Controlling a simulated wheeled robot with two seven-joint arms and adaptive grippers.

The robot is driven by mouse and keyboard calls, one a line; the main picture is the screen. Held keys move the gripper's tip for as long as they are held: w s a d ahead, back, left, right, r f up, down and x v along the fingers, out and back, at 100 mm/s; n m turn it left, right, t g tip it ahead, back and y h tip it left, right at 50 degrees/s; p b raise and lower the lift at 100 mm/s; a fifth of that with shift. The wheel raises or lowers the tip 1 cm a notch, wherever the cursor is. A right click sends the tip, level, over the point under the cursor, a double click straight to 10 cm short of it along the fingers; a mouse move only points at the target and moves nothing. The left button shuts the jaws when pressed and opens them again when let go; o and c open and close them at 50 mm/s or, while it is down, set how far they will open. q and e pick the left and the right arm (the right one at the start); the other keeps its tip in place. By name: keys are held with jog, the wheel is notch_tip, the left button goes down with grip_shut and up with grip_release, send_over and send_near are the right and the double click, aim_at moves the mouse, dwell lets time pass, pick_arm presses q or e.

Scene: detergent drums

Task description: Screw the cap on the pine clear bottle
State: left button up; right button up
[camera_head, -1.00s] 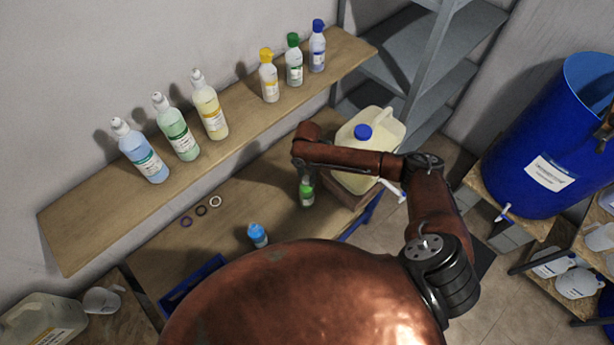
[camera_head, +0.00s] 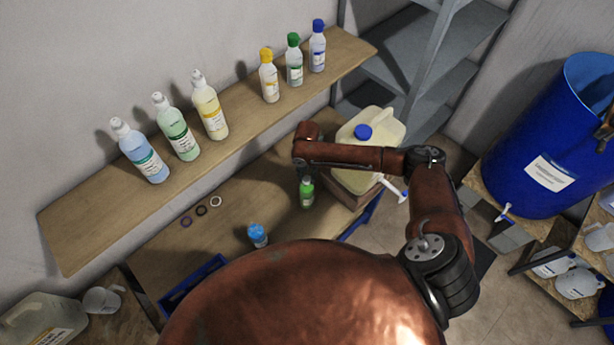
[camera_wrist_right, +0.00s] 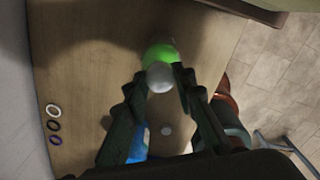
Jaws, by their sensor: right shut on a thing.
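A small green bottle (camera_head: 307,194) with a pale label stands upright on the lower bench, below the end of my right arm. In the right wrist view the green bottle (camera_wrist_right: 158,53) shows beyond my fingertips. My right gripper (camera_wrist_right: 160,80) is shut on a pale round cap (camera_wrist_right: 159,77), which lines up with the green bottle. I cannot tell whether the cap touches the neck or how far it is turned. In the head view my right gripper (camera_head: 305,175) is mostly hidden under the wrist. My left gripper is not in view.
A blue bottle (camera_head: 257,235) stands nearer on the bench (camera_head: 246,190), with several rings (camera_head: 201,211) to its left. A blue-rimmed tray (camera_head: 195,283) is at front left. Bottles line the upper shelf (camera_head: 240,112). A jerrycan (camera_head: 372,165) stands right of the green bottle.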

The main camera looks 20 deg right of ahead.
grip_shut()
jog(key=shift+f, duration=0.1)
jog(key=m, duration=0.4)
jog(key=shift+s+a, duration=0.1)
jog(key=shift+m, duration=0.9)
jog(key=shift+s+f+m, duration=0.1)
jog(key=shift+m, duration=1)
jog(key=m, duration=0.3)
